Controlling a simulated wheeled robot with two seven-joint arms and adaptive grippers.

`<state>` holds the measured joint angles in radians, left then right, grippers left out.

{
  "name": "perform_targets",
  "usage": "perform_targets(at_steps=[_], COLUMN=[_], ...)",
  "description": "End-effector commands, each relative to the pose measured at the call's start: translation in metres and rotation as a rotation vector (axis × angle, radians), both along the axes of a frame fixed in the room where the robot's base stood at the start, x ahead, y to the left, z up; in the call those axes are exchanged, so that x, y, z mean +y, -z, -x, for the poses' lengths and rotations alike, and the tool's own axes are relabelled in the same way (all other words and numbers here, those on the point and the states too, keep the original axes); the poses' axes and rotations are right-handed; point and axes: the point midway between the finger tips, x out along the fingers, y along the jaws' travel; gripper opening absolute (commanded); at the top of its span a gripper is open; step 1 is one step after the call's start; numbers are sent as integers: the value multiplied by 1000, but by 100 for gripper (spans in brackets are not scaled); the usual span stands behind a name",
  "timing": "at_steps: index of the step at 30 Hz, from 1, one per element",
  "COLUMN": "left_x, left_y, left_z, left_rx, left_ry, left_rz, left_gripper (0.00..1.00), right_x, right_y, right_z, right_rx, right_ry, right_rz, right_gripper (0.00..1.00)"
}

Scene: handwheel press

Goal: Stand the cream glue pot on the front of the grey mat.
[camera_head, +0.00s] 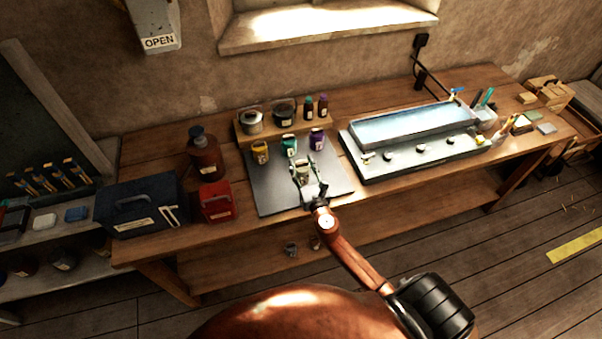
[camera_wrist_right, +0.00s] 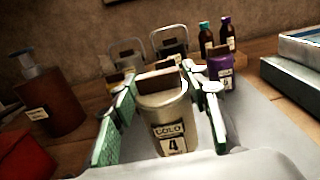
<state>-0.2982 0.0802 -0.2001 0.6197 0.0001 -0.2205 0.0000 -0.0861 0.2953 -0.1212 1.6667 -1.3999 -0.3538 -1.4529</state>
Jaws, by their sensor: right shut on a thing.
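The cream glue pot (camera_wrist_right: 168,112), with a white label bearing a 4, is upright between the fingers of my right gripper (camera_head: 306,178). It also shows small in the head view (camera_head: 303,169). The gripper is shut on the pot, one green-padded finger on each side. My left gripper is not in view.
Yellow (camera_head: 260,153), teal (camera_head: 289,144) and purple (camera_head: 317,139) pots stand along the mat's back. A wooden rack (camera_head: 241,131) is behind them. A red box (camera_head: 216,203) is left of the mat, a long water tray (camera_head: 412,128) right. The mat's front left is bare.

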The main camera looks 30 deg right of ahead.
Motion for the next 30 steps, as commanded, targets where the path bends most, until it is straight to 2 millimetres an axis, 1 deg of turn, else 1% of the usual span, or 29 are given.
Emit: perform_targets(at_steps=[1,3,5,7,9,12,16,21,25,26,30], left_x=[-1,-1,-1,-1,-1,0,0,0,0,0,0], left_y=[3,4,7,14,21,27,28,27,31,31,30], left_z=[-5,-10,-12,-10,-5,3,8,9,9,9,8], left_rx=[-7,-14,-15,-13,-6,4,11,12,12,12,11], left_ry=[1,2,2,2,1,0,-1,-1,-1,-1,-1], left_rz=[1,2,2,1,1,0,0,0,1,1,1], left_gripper=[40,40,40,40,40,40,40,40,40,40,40], right_x=[-1,-2,-3,-5,-5,-5,-5,-5,-5,-5,-5], right_y=[2,5,10,19,32,42,43,42,46,48,47], right_z=[-3,-5,-8,-14,-12,-12,-12,-12,-12,-11,-11], right_rx=[-3,-4,-2,-2,0,-1,-3,-3,-3,0,0], right_ry=[0,0,0,0,0,0,0,0,0,0,0], right_rz=[2,2,3,3,3,3,2,2,2,1,0], right_gripper=[0,0,0,0,0,0,0,0,0,43,52])
